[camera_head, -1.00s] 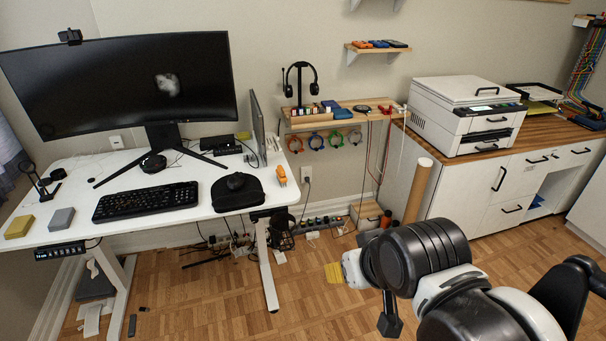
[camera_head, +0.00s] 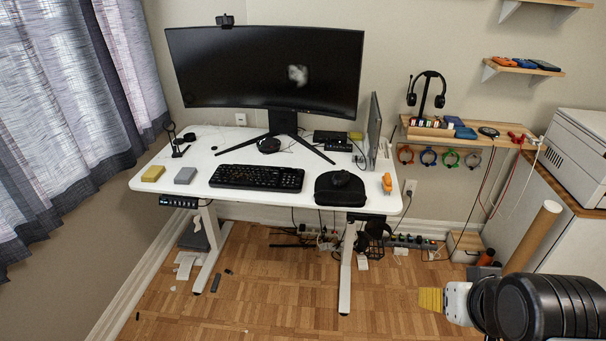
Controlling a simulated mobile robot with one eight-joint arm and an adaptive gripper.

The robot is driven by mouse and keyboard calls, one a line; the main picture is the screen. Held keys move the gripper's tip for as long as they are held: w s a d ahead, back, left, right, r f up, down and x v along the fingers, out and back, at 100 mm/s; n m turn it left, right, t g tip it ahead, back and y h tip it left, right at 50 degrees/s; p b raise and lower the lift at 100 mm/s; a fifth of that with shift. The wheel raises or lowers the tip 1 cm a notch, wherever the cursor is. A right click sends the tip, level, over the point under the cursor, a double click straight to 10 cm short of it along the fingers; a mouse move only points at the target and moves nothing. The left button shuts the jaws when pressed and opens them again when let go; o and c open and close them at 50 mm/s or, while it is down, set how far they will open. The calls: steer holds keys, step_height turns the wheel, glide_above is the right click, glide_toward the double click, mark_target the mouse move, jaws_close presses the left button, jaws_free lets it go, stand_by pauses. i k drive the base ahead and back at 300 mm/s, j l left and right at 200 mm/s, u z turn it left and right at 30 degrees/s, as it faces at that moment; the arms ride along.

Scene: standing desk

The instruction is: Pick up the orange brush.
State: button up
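A small orange object (camera_head: 387,182), which looks like the orange brush, stands near the right edge of the white desk (camera_head: 240,146). It is right of the black case and in front of the upright grey panel. My gripper (camera_head: 430,299) is at the lower right, over the wooden floor and well apart from the desk and the orange object. Its yellow ribbed tip points left. A gap between fingers cannot be made out.
A keyboard (camera_head: 257,178), a black case (camera_head: 340,190), a yellow block (camera_head: 153,173) and a grey block (camera_head: 185,175) lie on the desk. A cardboard tube (camera_head: 532,236) stands at right. The floor (camera_head: 270,290) before the desk is mostly clear.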

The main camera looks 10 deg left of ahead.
mark_target(388, 180)
steer(key=i+u, duration=0.2)
steer(key=i, duration=0.35)
steer(key=i+l+u, duration=0.15)
steer(key=i, duration=0.4)
steer(key=i+l+u, duration=0.2)
steer(key=i, duration=0.35)
steer(key=i+l, duration=0.05)
steer(key=l, duration=0.05)
